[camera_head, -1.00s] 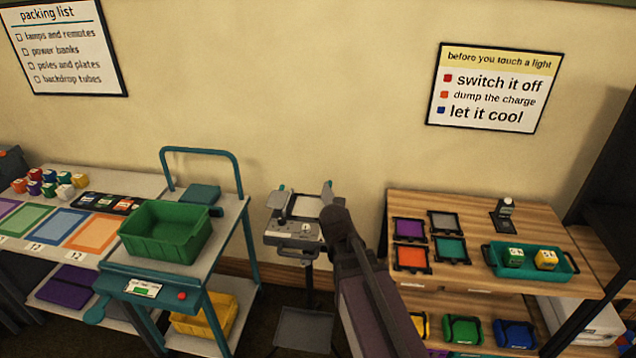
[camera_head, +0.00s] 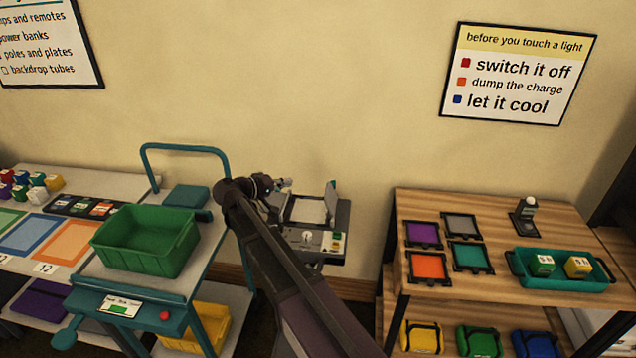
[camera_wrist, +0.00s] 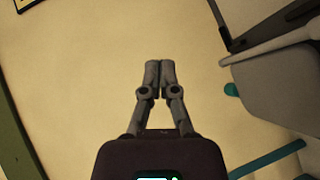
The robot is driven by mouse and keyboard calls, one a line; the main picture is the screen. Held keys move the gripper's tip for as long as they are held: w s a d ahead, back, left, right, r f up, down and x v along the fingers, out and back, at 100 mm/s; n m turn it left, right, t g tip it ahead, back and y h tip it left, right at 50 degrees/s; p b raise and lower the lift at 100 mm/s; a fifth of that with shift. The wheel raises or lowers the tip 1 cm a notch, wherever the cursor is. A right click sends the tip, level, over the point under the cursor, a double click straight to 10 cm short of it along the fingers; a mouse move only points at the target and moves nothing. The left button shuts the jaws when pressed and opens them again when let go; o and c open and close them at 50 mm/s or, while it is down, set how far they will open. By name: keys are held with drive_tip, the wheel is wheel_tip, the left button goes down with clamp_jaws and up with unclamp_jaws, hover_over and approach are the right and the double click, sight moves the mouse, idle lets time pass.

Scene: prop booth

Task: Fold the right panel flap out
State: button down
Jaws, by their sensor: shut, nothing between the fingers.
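The light panel (camera_head: 309,211) stands on a stand against the wall, with a pale face and a grey control front. Its right flap (camera_head: 330,204) stands up along the right side of the face, with a teal tip. The left side of the panel is partly hidden by my arm. My gripper (camera_head: 284,184) is at the panel's upper left, apart from the right flap. In the wrist view my gripper (camera_wrist: 159,76) has its fingers together with nothing between them. A grey part with a teal tab (camera_wrist: 232,90) lies to their right, probably the panel.
The cart with a green bin (camera_head: 146,240) and a teal handle (camera_head: 186,149) stands to the left. A wooden table (camera_head: 400,295) with coloured frames and a teal tray (camera_head: 562,283) stands to the right. The wall is close behind the panel.

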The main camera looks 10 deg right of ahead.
sight(331, 195)
drive_tip(key=shift+w+a+r, duration=0.1)
drive_tip(key=shift+w+r, duration=0.05)
idle(0.3)
drive_tip(key=b+x, duration=0.2)
drive_tip(key=x, duration=0.8)
drive_tip(key=shift+w+b, duration=0.1)
drive_tip(key=shift+b, duration=0.3)
drive_tip(key=shift+s+d+f+b, duration=0.2)
drive_tip(key=shift+s+d, duration=0.05)
drive_tip(key=shift+d, duration=0.25)
drive_tip(key=shift+s+d+f+b, duration=0.15)
drive_tip(key=shift+s+d+f, duration=0.1)
drive_tip(key=shift+d, duration=0.2)
drive_tip(key=shift+s+d+f, duration=0.2)
drive_tip(key=shift+d, duration=0.55)
